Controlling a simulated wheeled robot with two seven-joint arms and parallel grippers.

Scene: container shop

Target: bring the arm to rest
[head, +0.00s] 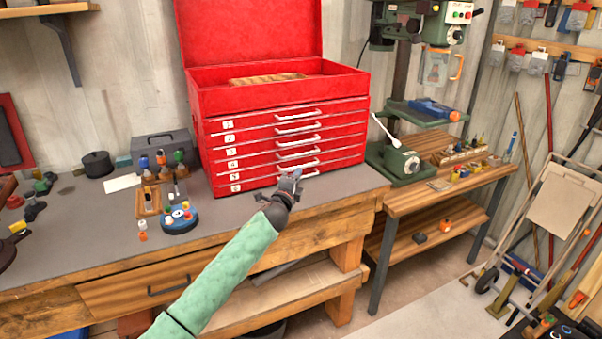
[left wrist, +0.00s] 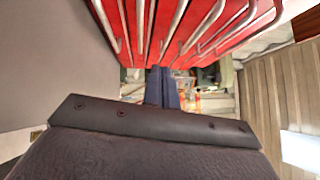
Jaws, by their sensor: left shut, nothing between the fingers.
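My left arm, in a green sleeve, reaches up from the bottom of the head view. My left gripper (head: 290,182) is in front of the lower drawers of the red tool chest (head: 282,128), over the front part of the workbench. In the left wrist view its fingers (left wrist: 162,88) are together with nothing between them. The chest's drawer handles (left wrist: 180,25) show just beyond the fingers; I cannot tell whether anything touches. The chest's lid is up and its drawers look shut. My right gripper is not in view.
The grey bench top (head: 75,230) carries a blue round holder (head: 180,222), small bottles and a grey box (head: 160,147) left of the chest. A green drill press (head: 402,160) stands to the right by a lower wooden table (head: 425,198). A folded cart (head: 562,205) stands far right.

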